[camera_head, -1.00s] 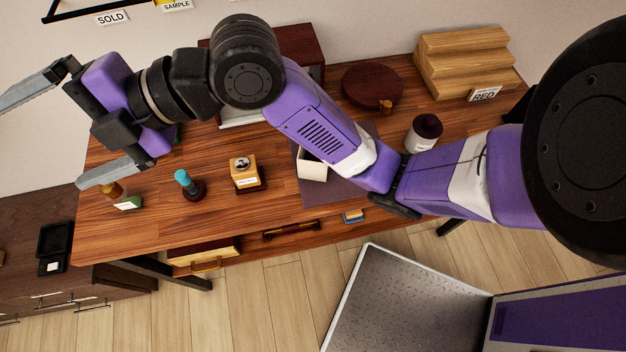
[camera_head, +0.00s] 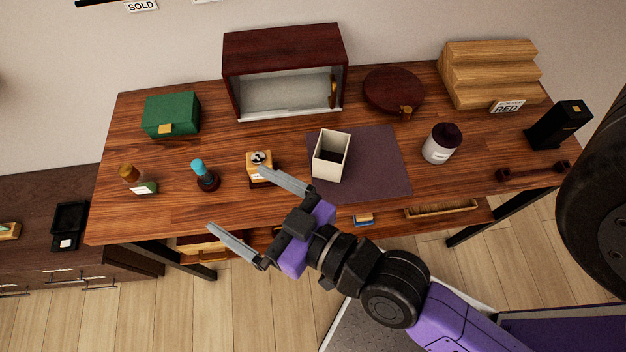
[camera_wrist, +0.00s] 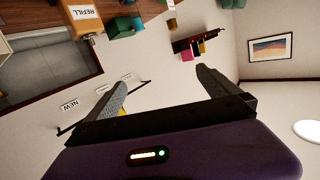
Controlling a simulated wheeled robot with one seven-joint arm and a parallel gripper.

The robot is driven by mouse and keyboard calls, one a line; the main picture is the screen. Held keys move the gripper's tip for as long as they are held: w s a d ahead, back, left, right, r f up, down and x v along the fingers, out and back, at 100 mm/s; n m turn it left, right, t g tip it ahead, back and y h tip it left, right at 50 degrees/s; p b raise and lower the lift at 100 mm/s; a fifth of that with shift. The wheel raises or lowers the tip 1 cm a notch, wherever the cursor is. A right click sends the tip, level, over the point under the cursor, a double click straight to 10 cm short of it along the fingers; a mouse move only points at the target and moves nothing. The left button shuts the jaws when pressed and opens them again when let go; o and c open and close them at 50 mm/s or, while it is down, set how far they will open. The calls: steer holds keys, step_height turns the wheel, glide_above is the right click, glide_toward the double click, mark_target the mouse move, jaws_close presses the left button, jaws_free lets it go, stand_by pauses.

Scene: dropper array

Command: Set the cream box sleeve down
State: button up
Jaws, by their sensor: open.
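The cream box sleeve (camera_head: 321,165) stands open end up on the left part of the dark mat (camera_head: 385,165) on the wooden table. Its inside looks dark. My gripper (camera_head: 234,200) is open and empty, above the table's front edge, to the left of the sleeve and apart from it. In the wrist view my two fingers (camera_wrist: 165,85) are spread with nothing between them.
A yellow dropper block (camera_head: 259,168) stands just beyond my fingertips, with a teal-topped bottle (camera_head: 204,175) to its left. A dark red cabinet (camera_head: 285,48) stands behind. A white jar (camera_head: 438,147) is right of the mat. The mat's right side is clear.

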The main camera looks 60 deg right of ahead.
steer(key=s+d+f, duration=0.1)
steer(key=s+d, duration=0.1)
steer(key=s, duration=0.6)
steer(key=s+d+f+n+g, duration=0.1)
steer(key=s+d, duration=0.2)
steer(key=s, duration=0.4)
steer(key=shift+s+d+f+g+y, duration=0.25)
steer(key=shift+s+f+g+y, duration=0.05)
steer(key=shift+s+f, duration=0.1)
